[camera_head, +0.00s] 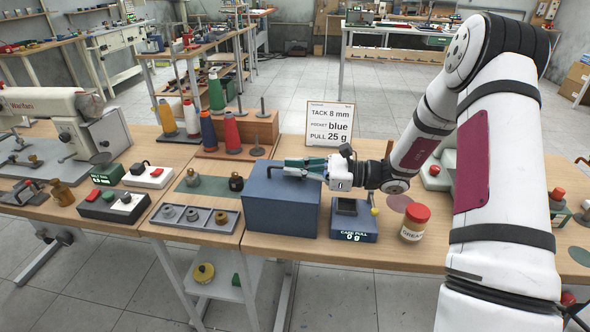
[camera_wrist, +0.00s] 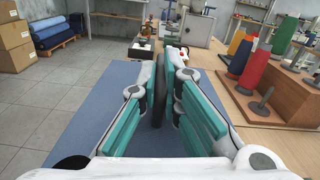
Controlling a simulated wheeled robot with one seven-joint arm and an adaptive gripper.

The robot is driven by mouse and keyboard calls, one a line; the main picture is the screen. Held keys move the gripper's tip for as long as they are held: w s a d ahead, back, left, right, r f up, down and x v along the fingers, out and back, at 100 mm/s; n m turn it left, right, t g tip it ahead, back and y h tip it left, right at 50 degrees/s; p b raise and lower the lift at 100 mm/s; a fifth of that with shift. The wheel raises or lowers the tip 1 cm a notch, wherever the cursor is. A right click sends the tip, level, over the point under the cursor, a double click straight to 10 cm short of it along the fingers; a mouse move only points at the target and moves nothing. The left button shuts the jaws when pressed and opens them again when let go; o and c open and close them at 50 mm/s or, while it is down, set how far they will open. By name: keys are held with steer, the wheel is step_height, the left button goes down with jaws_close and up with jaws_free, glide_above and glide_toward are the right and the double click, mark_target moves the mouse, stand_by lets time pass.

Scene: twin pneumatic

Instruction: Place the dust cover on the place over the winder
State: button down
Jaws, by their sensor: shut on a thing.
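The dust cover looks to be the blue-grey box (camera_head: 282,212) at the front edge of the middle bench; its flat top also fills the lower middle of the wrist view (camera_wrist: 88,112). My gripper (camera_head: 288,169), with teal finger pads, lies over the top of the cover. In the wrist view my gripper (camera_wrist: 160,95) is shut on a thin dark upright piece, which looks like the cover's handle. I cannot tell whether the cover rests on the bench or is slightly raised. No winder can be made out; what is under the cover is hidden.
A scale marked "CASE PULL" (camera_head: 354,222) stands close right of the cover, with a red-lidded jar (camera_head: 414,222) beyond. A grey tray (camera_head: 195,218) with small parts lies to its left. Thread cones (camera_head: 232,131) and a sign (camera_head: 329,124) stand behind.

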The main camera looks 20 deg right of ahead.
steer(key=c, duration=1.8)
jaws_free()
steer(key=shift+o, duration=0.2)
steer(key=v, duration=1.1)
steer(key=s+a+r+n+g+h, duration=0.3)
steer(key=s+a+r+n+g, duration=0.25)
steer(key=s+a, duration=0.2)
steer(key=s+a+r+n+g+h, duration=0.4)
steer(key=s+a+n, duration=0.2)
steer(key=s, duration=0.3)
steer(key=s+d+r+n+t+h, duration=0.1)
steer(key=s+n+t+h, duration=0.1)
steer(key=s+n+h, duration=0.2)
steer(key=s+d+r+n+t+h, duration=0.1)
steer(key=s+n+h, duration=0.4)
steer(key=s, duration=0.6)
steer(key=shift+s+d+n+t, duration=0.2)
steer(key=shift+d+n+t, duration=0.35)
steer(key=shift+d+t, duration=0.15)
